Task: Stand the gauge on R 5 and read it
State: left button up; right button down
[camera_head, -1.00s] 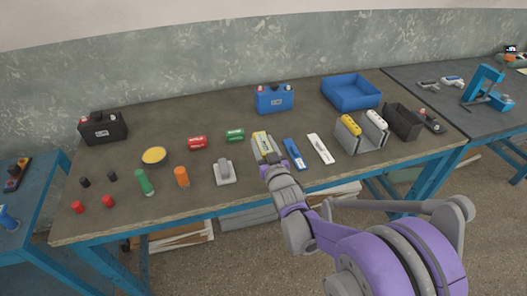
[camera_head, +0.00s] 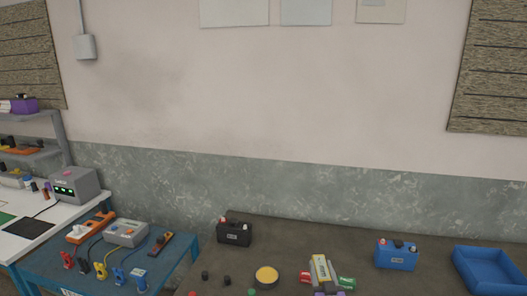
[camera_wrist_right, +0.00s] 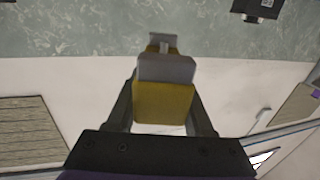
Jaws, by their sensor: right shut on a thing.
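The gauge, a yellow block with a grey top part (camera_head: 321,268), is in my right gripper (camera_head: 328,290) at the bottom of the head view. In the right wrist view, the gauge (camera_wrist_right: 163,103) sits between the two dark fingers of my right gripper, which are shut on its sides. In the head view it covers the space between a red block (camera_head: 306,278) and a green block (camera_head: 347,283). I cannot make out a label R 5 or any reading. My left gripper is not in view.
On the dark bench stand a black battery (camera_head: 235,232), a blue battery (camera_head: 396,254), a round yellow-topped tin (camera_head: 266,277) and a blue bin (camera_head: 488,270). A blue side table (camera_head: 185,262) at left holds a grey meter box (camera_head: 126,233) and several clips.

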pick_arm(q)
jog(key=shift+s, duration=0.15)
pick_arm(e)
jog(key=shift+s, duration=0.1)
pick_arm(q)
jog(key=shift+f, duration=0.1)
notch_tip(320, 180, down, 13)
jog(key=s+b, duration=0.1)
jog(key=b, duration=1)
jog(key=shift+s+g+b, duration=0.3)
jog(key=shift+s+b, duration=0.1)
pick_arm(e)
jog(key=s+d+f+m+h, duration=0.1)
jog(key=s+d+f+h, duration=0.1)
jog(key=s+d, duration=0.2)
jog(key=s+d+f+m+h, duration=0.1)
jog(key=s+d, duration=0.3)
jog(key=d, duration=0.7)
jog(key=shift+f+m+h, duration=0.3)
jog(key=shift+f+h, duration=0.2)
pick_arm(q)
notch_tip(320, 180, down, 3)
jog(key=b, duration=0.2)
jog(key=shift+b, duration=0.35)
pick_arm(e)
notch_tip(320, 180, down, 10)
jog(key=shift+r, duration=0.15)
